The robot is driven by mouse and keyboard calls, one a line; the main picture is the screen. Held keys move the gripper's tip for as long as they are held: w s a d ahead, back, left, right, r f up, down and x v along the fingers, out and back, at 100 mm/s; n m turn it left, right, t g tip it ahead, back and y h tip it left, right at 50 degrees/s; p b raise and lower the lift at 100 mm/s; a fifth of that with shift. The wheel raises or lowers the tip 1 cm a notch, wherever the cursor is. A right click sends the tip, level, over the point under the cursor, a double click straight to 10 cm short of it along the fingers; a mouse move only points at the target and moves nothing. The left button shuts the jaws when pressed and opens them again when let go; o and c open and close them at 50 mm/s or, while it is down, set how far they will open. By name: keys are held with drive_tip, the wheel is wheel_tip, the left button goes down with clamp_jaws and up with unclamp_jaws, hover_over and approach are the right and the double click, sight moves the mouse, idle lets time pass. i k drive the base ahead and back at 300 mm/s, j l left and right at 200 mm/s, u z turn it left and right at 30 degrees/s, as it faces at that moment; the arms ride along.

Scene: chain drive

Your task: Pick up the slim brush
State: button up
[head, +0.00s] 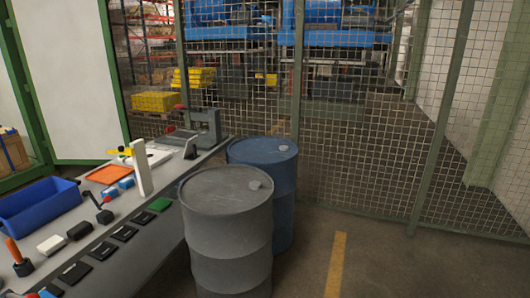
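I cannot make out a slim brush for certain. A workbench (160,232) runs along the left side with many small items on it. An upright orange handle (13,250) stands in a small black base at the bench's left. Either is too small to identify. My gripper is not in view.
A blue bin (40,203), an orange tray (107,174) and a white upright post (141,172) stand on the bench. Grey (228,235) and blue (277,172) drums stand against its right side. Mesh fencing (350,145) closes the back. Floor (400,265) is clear at right.

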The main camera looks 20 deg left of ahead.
sight(10, 243)
drive_tip(key=i+j+u, duration=0.2)
drive_tip(key=i+u, duration=0.2)
drive_tip(key=i+j+u, duration=0.1)
drive_tip(key=i+u, duration=0.7)
drive_tip(key=i+l+u, duration=0.2)
drive_tip(key=u, duration=0.2)
drive_tip(key=i+l+u, duration=0.4)
drive_tip(key=i+j+u, duration=0.2)
drive_tip(key=i+u, duration=0.75)
drive_tip(key=i+l+u, duration=0.15)
drive_tip(key=i+u, duration=0.35)
drive_tip(key=i+l+u, duration=0.65)
drive_tip(key=i, duration=0.2)
